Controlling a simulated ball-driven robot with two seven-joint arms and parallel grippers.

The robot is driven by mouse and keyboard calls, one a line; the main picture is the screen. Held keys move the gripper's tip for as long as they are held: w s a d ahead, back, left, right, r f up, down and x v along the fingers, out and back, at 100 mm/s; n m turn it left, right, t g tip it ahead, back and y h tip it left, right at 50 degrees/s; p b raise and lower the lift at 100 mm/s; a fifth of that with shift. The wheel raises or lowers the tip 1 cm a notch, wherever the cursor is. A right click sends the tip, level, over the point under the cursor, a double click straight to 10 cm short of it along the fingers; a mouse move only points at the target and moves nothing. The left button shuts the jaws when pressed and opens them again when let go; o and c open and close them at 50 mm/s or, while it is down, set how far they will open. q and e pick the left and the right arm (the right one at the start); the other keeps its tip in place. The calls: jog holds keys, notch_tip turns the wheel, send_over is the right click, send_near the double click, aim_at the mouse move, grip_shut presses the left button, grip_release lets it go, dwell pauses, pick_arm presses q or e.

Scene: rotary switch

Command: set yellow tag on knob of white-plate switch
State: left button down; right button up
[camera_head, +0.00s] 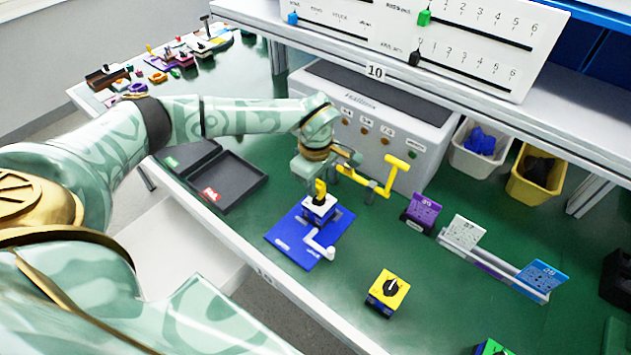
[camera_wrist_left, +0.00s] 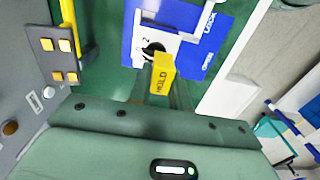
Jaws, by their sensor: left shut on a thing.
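The white-plate switch (camera_head: 322,211) stands on a blue board (camera_head: 290,238) on the green bench, and its white plate also shows in the left wrist view (camera_wrist_left: 141,27). Its black knob (camera_wrist_left: 153,48) is partly covered by the yellow tag (camera_wrist_left: 162,78), which reads HOLD. My left gripper (camera_head: 314,181) is shut on the yellow tag (camera_head: 320,188) and holds it at the knob. I cannot tell whether the tag touches the knob. My right gripper is not in view.
A yellow-plate switch (camera_head: 388,289) stands to the right. A yellow lever (camera_head: 388,176) projects from the grey box (camera_head: 375,110) behind. Black trays (camera_head: 238,172) lie left. Free bench lies between the board and the yellow-plate switch.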

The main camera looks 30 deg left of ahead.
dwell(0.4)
pick_arm(q)
jog(key=shift+p, duration=0.5)
dwell(0.4)
jog(key=shift+f+b, duration=0.5)
jog(key=shift+f, duration=0.45)
jog(key=c, duration=1.2)
grip_release()
notch_tip(320, 180, up, 16)
jog(key=p, duration=0.2)
jog(key=shift+r+p, duration=0.15)
jog(key=shift+p, duration=0.25)
